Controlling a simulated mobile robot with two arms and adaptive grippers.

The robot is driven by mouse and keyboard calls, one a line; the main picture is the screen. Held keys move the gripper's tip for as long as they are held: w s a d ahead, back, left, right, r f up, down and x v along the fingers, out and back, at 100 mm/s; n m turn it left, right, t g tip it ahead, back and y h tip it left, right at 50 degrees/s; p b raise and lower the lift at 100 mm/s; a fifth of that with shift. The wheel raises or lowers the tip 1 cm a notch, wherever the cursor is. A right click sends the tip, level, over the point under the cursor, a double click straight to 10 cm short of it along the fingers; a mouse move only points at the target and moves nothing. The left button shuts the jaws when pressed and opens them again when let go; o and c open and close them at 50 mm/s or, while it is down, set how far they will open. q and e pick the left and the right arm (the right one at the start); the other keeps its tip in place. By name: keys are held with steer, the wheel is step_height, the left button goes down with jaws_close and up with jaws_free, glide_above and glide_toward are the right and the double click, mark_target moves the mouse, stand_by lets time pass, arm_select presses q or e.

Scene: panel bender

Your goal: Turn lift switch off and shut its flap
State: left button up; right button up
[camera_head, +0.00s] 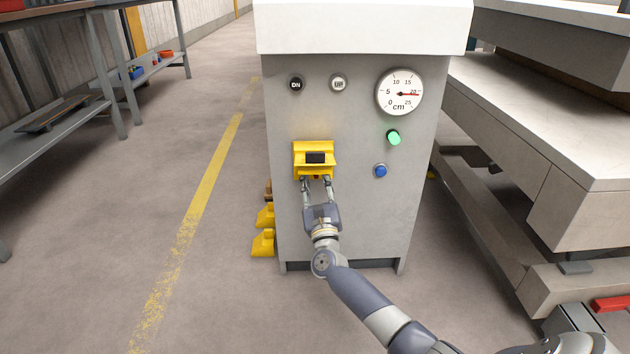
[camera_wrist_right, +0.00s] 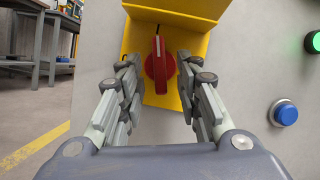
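The lift switch is a red rotary knob (camera_wrist_right: 159,66) on a yellow plate, seen in the right wrist view with its handle roughly upright. Its yellow flap (camera_wrist_right: 180,9) stands open above it and sticks out from the panel. In the head view the flap (camera_head: 314,147) hides most of the knob. My right gripper (camera_head: 316,182) is just below the flap, in front of the switch. In the right wrist view its fingers (camera_wrist_right: 157,80) are apart, one on each side of the knob, with gaps visible. My left gripper is not in view.
The grey cabinet (camera_head: 345,220) carries DN (camera_head: 296,84) and UP (camera_head: 339,83) buttons, a cm gauge (camera_head: 400,92) reading about 20, a lit green button (camera_head: 394,138) and a blue button (camera_head: 380,171). Stacked machine beams (camera_head: 540,150) stand right.

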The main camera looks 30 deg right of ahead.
steer(key=shift+w+d+r, duration=0.25)
steer(key=shift+w, duration=0.25)
jaws_close()
